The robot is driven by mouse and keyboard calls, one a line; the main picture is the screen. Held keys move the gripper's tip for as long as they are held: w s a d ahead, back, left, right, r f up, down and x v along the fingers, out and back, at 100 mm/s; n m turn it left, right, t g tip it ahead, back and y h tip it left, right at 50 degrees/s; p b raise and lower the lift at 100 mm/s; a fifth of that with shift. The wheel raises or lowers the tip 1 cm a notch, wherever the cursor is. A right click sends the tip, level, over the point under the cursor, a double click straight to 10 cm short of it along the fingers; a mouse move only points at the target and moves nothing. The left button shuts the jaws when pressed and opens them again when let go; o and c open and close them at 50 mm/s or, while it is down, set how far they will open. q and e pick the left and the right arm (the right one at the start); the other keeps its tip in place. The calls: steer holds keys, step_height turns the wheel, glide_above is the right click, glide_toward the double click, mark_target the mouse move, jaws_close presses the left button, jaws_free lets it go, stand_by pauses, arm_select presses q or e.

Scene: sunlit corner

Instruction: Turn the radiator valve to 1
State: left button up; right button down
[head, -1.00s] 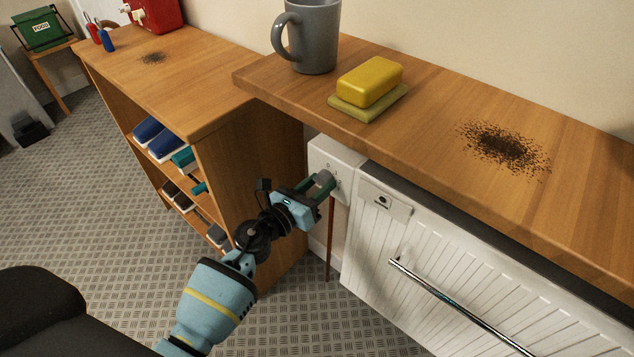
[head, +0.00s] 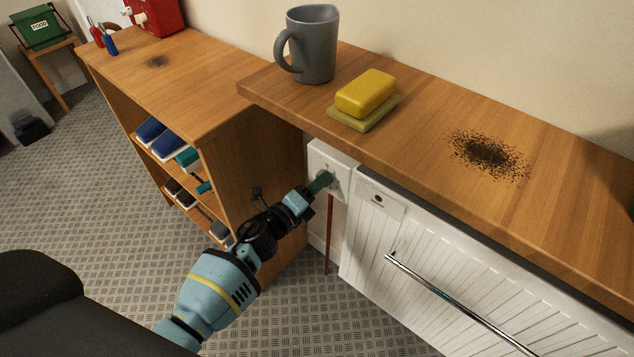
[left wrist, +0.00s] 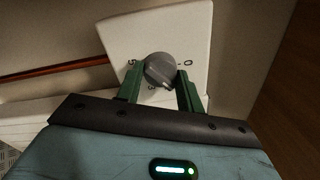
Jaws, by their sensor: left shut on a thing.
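The radiator valve is a grey round knob (left wrist: 158,71) on a white plate (left wrist: 185,32) in the left wrist view. Dark digits ring the knob; a 0 shows to its right and what looks like a 5 to its left. The other marks are partly hidden, and I cannot tell the pointer's setting. My left gripper (left wrist: 160,88) has its two green fingers on either side of the knob, shut on it. In the head view the left gripper (head: 322,183) reaches the white plate (head: 325,155) under the shelf, and the knob is hidden there. My right gripper is not in view.
A white radiator (head: 450,270) with a chrome rail (head: 455,302) stands right of the valve. A wooden shelf (head: 400,130) overhangs it, bearing a grey mug (head: 312,45), a yellow block (head: 366,93) and dark specks (head: 488,153). A wooden cabinet (head: 262,165) stands to the left.

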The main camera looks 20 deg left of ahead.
arm_select(q)
steer(key=shift+n+p, duration=0.3)
steer(key=shift+n, duration=0.8)
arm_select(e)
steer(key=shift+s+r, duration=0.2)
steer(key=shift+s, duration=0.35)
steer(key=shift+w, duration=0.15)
arm_select(q)
steer(key=o, duration=1)
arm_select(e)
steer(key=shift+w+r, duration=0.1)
arm_select(q)
steer(key=p+v, duration=0.1)
steer(key=v, duration=0.6)
steer(key=shift+s+a, duration=0.1)
steer(key=shift+s, duration=0.3)
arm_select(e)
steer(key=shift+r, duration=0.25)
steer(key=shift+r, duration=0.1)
